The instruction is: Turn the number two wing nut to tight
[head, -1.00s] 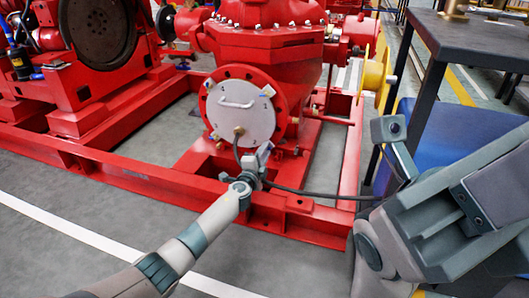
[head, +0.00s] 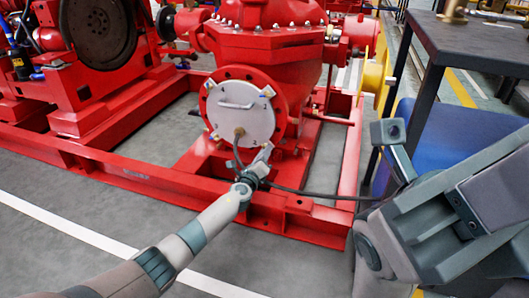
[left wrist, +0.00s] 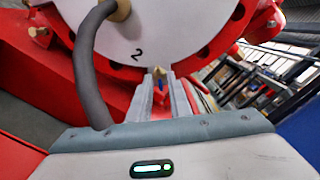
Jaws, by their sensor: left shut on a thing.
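A white round cover (head: 240,112) with a handle sits in a red flange, with wing nuts around its rim. The printed number 2 shows on the cover (left wrist: 105,35) in the left wrist view, just left of and above the number two wing nut (left wrist: 160,75). My left gripper (head: 265,150) is at the cover's lower right edge. In the left wrist view its fingers (left wrist: 162,92) are shut on that wing nut, which is mostly hidden between them; its brass stud and a bluish part show. My right arm (head: 450,215) fills the lower right; its fingers cannot be made out.
A dark hose (left wrist: 88,65) runs from a brass fitting on the cover, past my left gripper. The red base frame (head: 140,178) lies around the pump. A dark table (head: 475,40) and a blue object (head: 425,135) stand at the right. The grey floor in front is clear.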

